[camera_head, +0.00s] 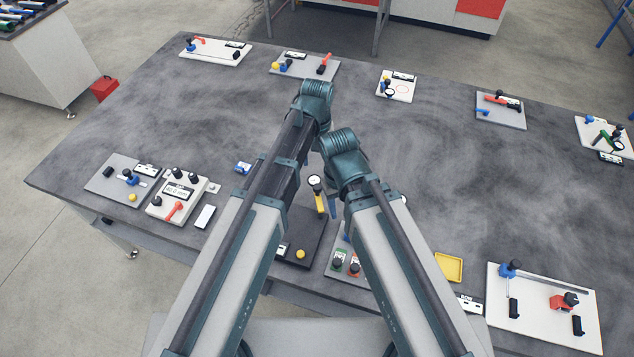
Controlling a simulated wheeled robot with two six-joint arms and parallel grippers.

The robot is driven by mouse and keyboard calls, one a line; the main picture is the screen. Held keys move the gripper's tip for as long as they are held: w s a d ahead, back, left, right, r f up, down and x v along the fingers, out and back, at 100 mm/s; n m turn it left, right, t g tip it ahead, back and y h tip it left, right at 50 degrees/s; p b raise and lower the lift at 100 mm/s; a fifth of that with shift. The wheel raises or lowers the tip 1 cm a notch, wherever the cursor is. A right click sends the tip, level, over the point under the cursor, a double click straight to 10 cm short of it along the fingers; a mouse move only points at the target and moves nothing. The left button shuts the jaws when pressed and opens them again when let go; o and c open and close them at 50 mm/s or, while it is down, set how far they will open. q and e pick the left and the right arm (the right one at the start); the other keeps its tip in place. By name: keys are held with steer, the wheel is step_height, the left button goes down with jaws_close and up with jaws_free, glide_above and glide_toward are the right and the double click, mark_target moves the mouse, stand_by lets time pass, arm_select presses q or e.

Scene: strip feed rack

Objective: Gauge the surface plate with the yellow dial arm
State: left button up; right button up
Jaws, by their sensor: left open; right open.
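The yellow dial arm (320,203) stands at the middle front of the table, with a white round dial (314,182) at its upper end. It is on a dark plate (308,224), which may be the surface plate; my arms hide much of it. A yellow knob (300,254) sits near its front. My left gripper (316,97) is open, beyond the dial arm and above the table. My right gripper (344,150) is open, nearer and just right of the dial. Neither appears to hold anything. The fingertips are largely hidden.
A grey plate with green and red labels (338,263) lies right of the dark plate. A white readout box (160,208) stands left, a yellow tray (449,266) right. Several fixture boards line the table's far edge. The table's centre right (460,180) is clear.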

mark_target(317, 186)
arm_select(q)
step_height(317, 186, down, 14)
steer(key=b, duration=1.3)
steer(key=shift+r, duration=0.25)
steer(key=shift+r, duration=0.1)
steer(key=shift+c, duration=0.4)
jaws_close()
